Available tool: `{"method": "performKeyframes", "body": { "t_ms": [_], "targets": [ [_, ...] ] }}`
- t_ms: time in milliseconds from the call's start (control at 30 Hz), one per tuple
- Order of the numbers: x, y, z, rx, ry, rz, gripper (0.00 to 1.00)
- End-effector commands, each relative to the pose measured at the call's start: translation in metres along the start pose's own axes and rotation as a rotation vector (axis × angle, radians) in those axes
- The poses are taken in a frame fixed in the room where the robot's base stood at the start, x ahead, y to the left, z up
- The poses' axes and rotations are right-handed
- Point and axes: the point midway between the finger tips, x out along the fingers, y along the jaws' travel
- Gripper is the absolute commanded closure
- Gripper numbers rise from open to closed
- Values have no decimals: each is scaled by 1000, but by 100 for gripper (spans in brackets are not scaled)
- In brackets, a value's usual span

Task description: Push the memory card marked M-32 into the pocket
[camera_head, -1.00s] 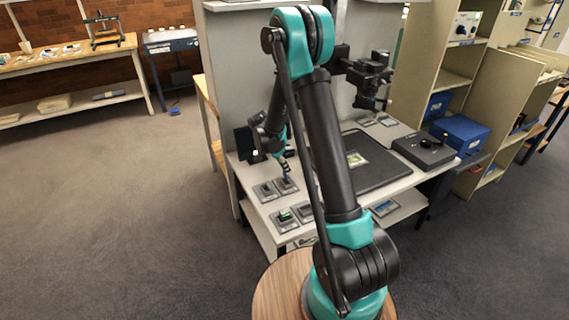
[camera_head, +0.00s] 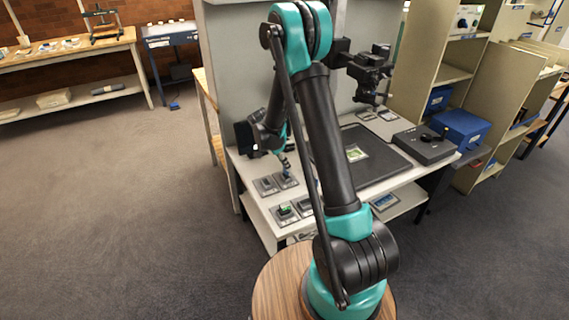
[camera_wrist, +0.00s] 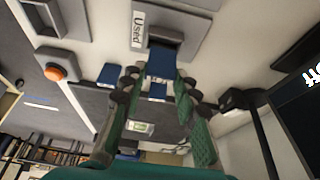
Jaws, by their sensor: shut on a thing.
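In the wrist view my gripper (camera_wrist: 160,85) is shut on a blue card (camera_wrist: 163,62), held between its green-padded fingers. No marking is readable on the card. Its far edge is at the dark slot of a grey pocket block (camera_wrist: 196,18) labelled "Used" (camera_wrist: 137,30). I cannot tell how far the card is in the slot. In the head view my gripper (camera_head: 286,168) points down over the grey holders (camera_head: 286,181) at the left of the bench. The card is too small to make out there.
A neighbouring grey holder (camera_head: 266,187) stands close by, and another holds a green item (camera_head: 285,210). A dark mat (camera_head: 385,165) with a green-and-white piece (camera_head: 357,154) covers mid-bench. A black box (camera_head: 424,146) stands at right. An orange button (camera_wrist: 55,73) shows in the wrist view.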

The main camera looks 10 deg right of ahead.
Motion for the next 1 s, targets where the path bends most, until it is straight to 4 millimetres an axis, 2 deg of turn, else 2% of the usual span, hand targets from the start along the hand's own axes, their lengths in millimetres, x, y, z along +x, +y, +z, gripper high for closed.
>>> {"method": "performKeyframes", "body": {
  "t_ms": [567, 1000],
  "targets": [
    [0, 0, 0, 0, 0, 0, 92],
    [8, 0, 4, 0, 0, 0, 92]
  ]
}}
